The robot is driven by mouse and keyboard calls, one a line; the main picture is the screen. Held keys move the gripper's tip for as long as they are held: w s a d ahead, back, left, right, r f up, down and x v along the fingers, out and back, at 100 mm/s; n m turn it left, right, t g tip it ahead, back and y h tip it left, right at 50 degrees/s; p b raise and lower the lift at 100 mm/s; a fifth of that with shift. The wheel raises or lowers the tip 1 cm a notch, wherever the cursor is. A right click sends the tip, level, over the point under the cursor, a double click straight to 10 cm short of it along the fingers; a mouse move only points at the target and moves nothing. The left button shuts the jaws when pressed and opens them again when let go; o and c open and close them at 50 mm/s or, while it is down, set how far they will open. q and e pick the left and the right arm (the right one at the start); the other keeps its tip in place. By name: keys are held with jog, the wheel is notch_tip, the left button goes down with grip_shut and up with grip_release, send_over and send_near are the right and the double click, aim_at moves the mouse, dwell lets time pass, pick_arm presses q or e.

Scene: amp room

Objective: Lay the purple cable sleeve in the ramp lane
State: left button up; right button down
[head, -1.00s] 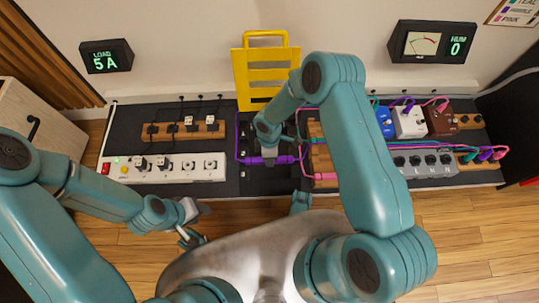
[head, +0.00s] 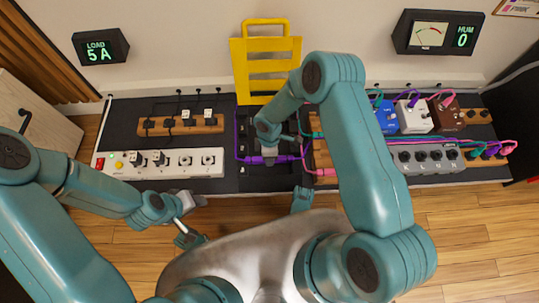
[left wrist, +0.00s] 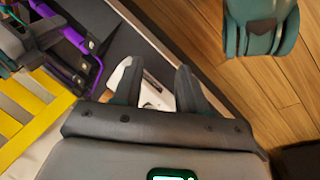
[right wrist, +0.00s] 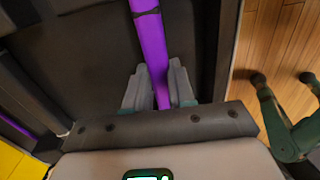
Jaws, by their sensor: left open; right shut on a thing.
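The purple cable sleeve (right wrist: 150,45) runs between the fingers of my right gripper (right wrist: 158,82), which is shut on it. In the head view the right gripper (head: 268,158) points down over the dark ramp base (head: 256,182), with purple sleeve (head: 284,158) showing beside it. The sleeve lies over or in the dark ramp; the gripper hides its middle, and I cannot tell whether it rests on the lane floor. My left gripper (left wrist: 157,85) is open and empty, near the front edge by the white power strip (left wrist: 150,90). The left gripper also shows in the head view (head: 190,218).
A yellow slotted panel (head: 267,98) with a handle stands behind the ramp. The white power strip (head: 195,163) and a wooden socket block (head: 160,131) are left. Pedals (head: 414,118), a grey box (head: 434,164) and pink, teal and purple cables are right.

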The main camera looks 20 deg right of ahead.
jog(key=c, duration=0.9)
grip_release()
pick_arm(q)
jog(key=s+d+r+g+p, duration=0.1)
jog(key=s+r+p, duration=0.2)
jog(key=r+p, duration=0.3)
jog(key=shift+r+p, duration=0.25)
jog(key=shift+p, duration=0.15)
pick_arm(e)
jog(key=r, duration=0.5)
jog(key=w+r, duration=0.1)
jog(key=r, duration=0.4)
jog(key=w+r, duration=0.1)
jog(key=r, duration=0.5)
jog(key=shift+w+d+r, duration=0.1)
jog(key=shift+w+d, duration=0.05)
jog(key=shift+d, duration=0.2)
pick_arm(q)
jog(key=shift+s, duration=0.1)
pick_arm(e)
jog(key=shift+d, duration=0.1)
